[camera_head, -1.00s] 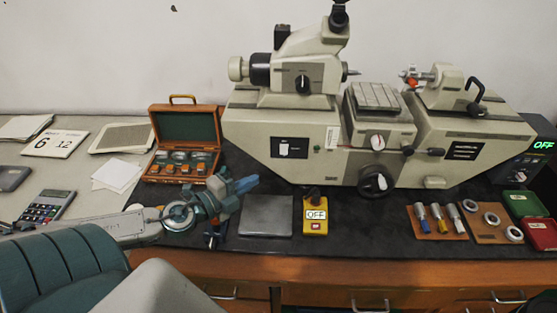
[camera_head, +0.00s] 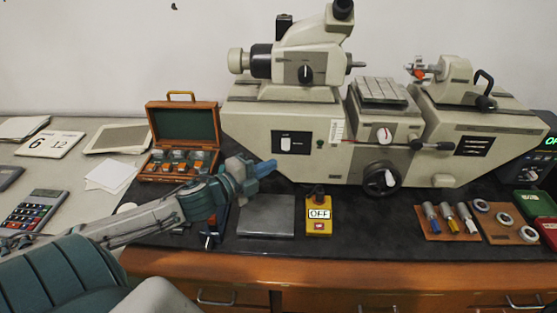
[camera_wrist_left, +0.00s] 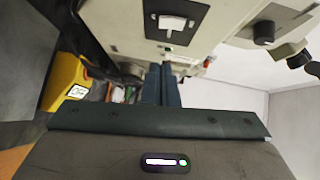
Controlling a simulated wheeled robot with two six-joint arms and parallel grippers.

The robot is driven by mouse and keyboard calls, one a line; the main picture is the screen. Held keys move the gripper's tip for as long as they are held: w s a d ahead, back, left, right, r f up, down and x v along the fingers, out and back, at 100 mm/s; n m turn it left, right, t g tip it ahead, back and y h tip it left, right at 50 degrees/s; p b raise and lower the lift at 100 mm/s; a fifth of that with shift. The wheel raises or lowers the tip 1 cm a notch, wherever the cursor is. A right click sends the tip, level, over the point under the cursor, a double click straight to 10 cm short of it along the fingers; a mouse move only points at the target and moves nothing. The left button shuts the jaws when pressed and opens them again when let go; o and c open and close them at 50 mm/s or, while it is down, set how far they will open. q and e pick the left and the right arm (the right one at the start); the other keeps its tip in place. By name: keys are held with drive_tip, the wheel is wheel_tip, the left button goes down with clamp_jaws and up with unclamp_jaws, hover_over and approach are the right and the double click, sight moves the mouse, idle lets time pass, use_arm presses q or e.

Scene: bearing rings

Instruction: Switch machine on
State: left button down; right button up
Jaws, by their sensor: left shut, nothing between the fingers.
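The beige measuring machine (camera_head: 315,166) stands on the black mat at the back of the bench. A dark panel with a white switch (camera_head: 286,143) is on the left of its front; the panel also shows in the left wrist view (camera_wrist_left: 171,22). A yellow box (camera_head: 318,228) with a sign reading OFF sits on the mat in front of the machine; it also shows in the left wrist view (camera_wrist_left: 62,82). My left gripper (camera_head: 271,166) is shut and empty, its blue fingertips just below and left of the panel. Its fingers also show in the left wrist view (camera_wrist_left: 163,72).
A grey plate (camera_head: 266,216) lies left of the yellow box. An open wooden case (camera_head: 180,140) stands behind my left arm. Pens (camera_head: 448,218) and rings (camera_head: 505,220) lie on wooden boards at the right. A control unit (camera_head: 538,160) at the right edge has a partly visible green display.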

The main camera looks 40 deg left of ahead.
sight(286, 144)
use_arm(q)
drive_tip(key=w, duration=0.2)
drive_tip(key=w+b, duration=0.1)
drive_tip(key=w, duration=0.1)
drive_tip(key=w+a, duration=0.1)
drive_tip(key=w, duration=0.1)
drive_tip(key=shift+w+a+f+b, duration=0.1)
drive_tip(key=shift+w+f+b, duration=0.2)
drive_tip(key=shift+w+f, duration=0.1)
drive_tip(key=shift+s, duration=0.1)
